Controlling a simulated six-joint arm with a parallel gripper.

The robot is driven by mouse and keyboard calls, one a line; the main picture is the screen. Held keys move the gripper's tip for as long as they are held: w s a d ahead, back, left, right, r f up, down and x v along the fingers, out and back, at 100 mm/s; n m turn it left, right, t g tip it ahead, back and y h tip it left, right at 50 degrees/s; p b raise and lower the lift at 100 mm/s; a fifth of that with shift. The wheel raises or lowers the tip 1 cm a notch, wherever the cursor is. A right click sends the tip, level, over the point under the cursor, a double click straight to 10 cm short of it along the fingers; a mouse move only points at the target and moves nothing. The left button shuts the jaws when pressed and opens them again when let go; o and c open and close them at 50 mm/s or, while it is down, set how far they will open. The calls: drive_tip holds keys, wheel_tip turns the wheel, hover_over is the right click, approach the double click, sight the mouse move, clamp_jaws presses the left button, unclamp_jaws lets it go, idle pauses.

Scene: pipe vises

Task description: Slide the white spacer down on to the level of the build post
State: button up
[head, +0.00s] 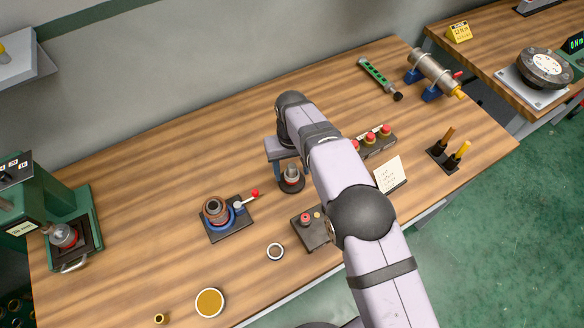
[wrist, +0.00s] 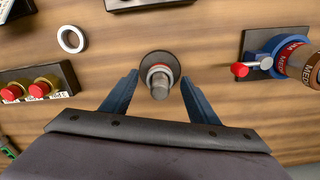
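The build post (wrist: 160,87) is a grey upright peg on a round dark base; it also shows in the head view (head: 291,176). In the head view my gripper (head: 281,150) is beside the post.
A blue-based vise (head: 228,220) with a brown fitting and red-tipped handle stands left of the post. A red-button box (head: 376,141) and a small dark box (head: 312,231) are on the right. A green machine (head: 75,215) stands far left. The bench's middle left is clear.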

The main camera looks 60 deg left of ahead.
drive_tip(key=shift+r+b, duration=1.45)
drive_tip(key=shift+r, duration=2.25)
